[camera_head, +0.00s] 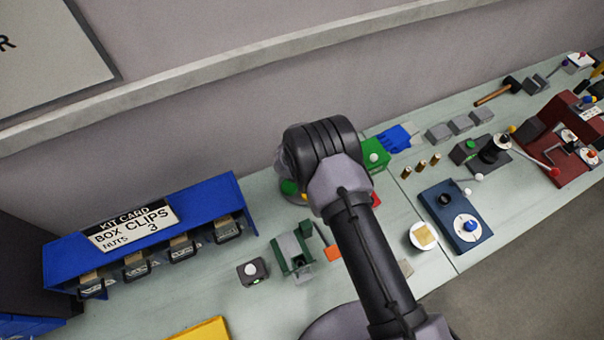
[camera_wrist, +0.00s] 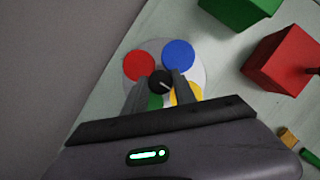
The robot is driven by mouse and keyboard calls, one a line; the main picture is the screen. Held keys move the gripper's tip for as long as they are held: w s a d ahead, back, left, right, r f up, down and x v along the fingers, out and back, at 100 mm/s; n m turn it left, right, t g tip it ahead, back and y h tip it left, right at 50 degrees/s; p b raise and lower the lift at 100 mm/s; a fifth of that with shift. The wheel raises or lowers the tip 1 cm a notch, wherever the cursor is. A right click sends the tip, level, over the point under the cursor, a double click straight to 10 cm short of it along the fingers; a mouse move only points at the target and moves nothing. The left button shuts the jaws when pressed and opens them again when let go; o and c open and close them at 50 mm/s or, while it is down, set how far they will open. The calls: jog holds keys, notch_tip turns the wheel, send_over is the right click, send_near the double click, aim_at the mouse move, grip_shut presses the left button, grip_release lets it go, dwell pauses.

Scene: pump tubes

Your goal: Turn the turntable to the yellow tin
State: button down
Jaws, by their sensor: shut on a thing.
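The turntable (camera_wrist: 203,68) is a pale round disc in the wrist view. A red tin (camera_wrist: 139,66), a blue tin (camera_wrist: 178,54), a yellow tin (camera_wrist: 186,94) and a green tin (camera_wrist: 155,101) stand around its black centre knob (camera_wrist: 160,80). The red and blue tins are on the far side. The yellow and green tins are partly hidden by my fingers. My gripper (camera_wrist: 161,86) is shut on the knob from above. In the head view my arm hides most of the turntable; the green tin (camera_head: 289,187) shows left of my wrist.
A green block (camera_wrist: 240,8) and a red block (camera_wrist: 283,60) stand right of the turntable. A blue rack (camera_head: 200,190) with a kit card is at left. A green fixture (camera_head: 293,255) stands in front. A dark blue panel (camera_head: 455,215) lies right of my arm.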

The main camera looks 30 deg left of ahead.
dwell(0.4)
jog(key=c, duration=1)
grip_release()
jog(key=shift+s, duration=0.1)
jog(key=v, duration=1.7)
jog(key=shift+s+a+r+p, duration=0.1)
jog(key=shift+r+p, duration=0.1)
jog(key=shift+p, duration=0.2)
